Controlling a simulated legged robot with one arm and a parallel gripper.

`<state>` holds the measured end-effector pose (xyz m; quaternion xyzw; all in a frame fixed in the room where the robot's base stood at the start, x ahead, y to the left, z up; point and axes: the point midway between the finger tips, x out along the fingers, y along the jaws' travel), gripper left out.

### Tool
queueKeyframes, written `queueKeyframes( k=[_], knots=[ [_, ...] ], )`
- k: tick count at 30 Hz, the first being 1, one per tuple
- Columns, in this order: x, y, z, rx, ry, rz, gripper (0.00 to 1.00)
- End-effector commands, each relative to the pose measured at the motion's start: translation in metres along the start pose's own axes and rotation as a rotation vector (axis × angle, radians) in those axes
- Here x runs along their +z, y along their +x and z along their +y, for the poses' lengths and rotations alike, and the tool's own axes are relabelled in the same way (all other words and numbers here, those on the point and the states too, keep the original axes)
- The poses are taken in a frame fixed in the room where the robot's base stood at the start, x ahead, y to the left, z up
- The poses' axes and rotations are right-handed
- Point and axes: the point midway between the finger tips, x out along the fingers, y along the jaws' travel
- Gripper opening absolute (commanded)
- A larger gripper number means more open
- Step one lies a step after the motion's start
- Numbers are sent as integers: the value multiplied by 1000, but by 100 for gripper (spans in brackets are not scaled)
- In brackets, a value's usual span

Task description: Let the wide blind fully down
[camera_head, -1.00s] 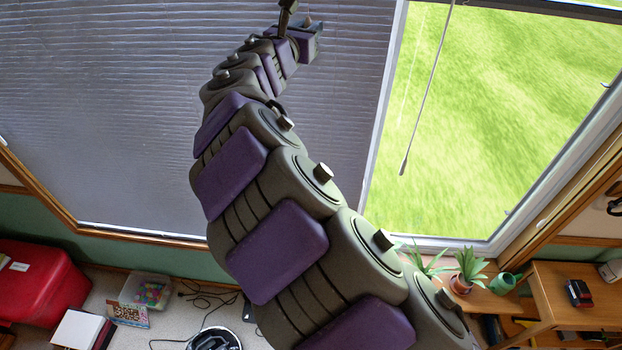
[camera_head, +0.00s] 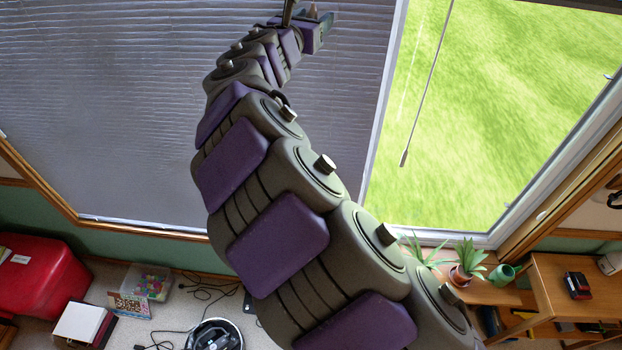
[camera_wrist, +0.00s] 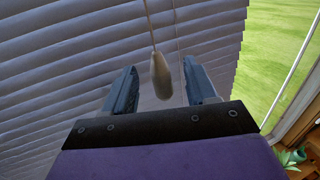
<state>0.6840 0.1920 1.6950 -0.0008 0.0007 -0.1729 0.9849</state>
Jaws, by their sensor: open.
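The wide blind (camera_head: 110,120), grey with closed-looking slats, covers the left window down to near the sill; a thin bright strip shows along its lower edge. Its slats also fill much of the wrist view (camera_wrist: 50,100). My gripper (camera_head: 318,20) is raised in front of the blind's upper right part, at the top of the head view. In the wrist view my gripper (camera_wrist: 160,66) is open, one finger on each side of a pale cord tassel (camera_wrist: 160,76). The tassel hangs from a thin cord (camera_wrist: 149,22) and appears apart from both fingers. The cord's top is hidden.
A narrower window (camera_head: 490,120) on the right is uncovered over most of its visible height, with another cord and tassel (camera_head: 404,158) hanging there. Potted plants (camera_head: 468,275) stand below it beside a wooden desk (camera_head: 580,265). A red box (camera_head: 40,275) and cables lie below left.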

Motion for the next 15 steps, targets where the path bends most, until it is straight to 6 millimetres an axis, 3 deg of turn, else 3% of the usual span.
queueKeyframes(
  k=[7, 15],
  knots=[
    [0, -3, 0, 0, -1, 0, 57],
    [3, -26, 0, 1, 2, -3, 57]
  ],
)
